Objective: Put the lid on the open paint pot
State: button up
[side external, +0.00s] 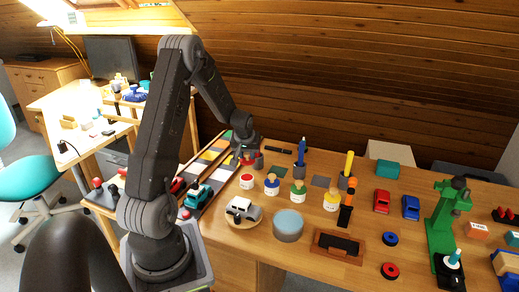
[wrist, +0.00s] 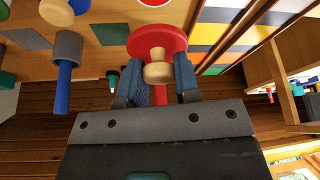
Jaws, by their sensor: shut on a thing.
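My gripper (wrist: 157,85) is shut on the wooden knob (wrist: 158,71) of a red lid (wrist: 172,38); the lid also shows below my gripper in the side view (side external: 248,161). A white paint pot with a red open top (side external: 247,182) stands on the bench, in front of the held lid in the side view. A red and white edge of the pot (wrist: 152,3) shows at the top of the wrist view, apart from the lid. Whether the lid touches the bench is unclear.
Lidded pots with blue (side external: 271,186), green (side external: 298,194) and yellow (side external: 331,201) marks stand to the right of the open pot. A blue marker (side external: 301,151) stands upright in a grey holder.

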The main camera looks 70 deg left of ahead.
jog(key=shift+s+d+f, duration=0.1)
jog(key=shift+s+f, duration=0.15)
jog(key=shift+f, duration=2.95)
jog(key=shift+f, duration=0.15)
jog(key=o, duration=1.4)
jog(key=shift+o, duration=0.2)
jog(key=shift+r, duration=3.5)
jog(key=shift+c, duration=0.3)
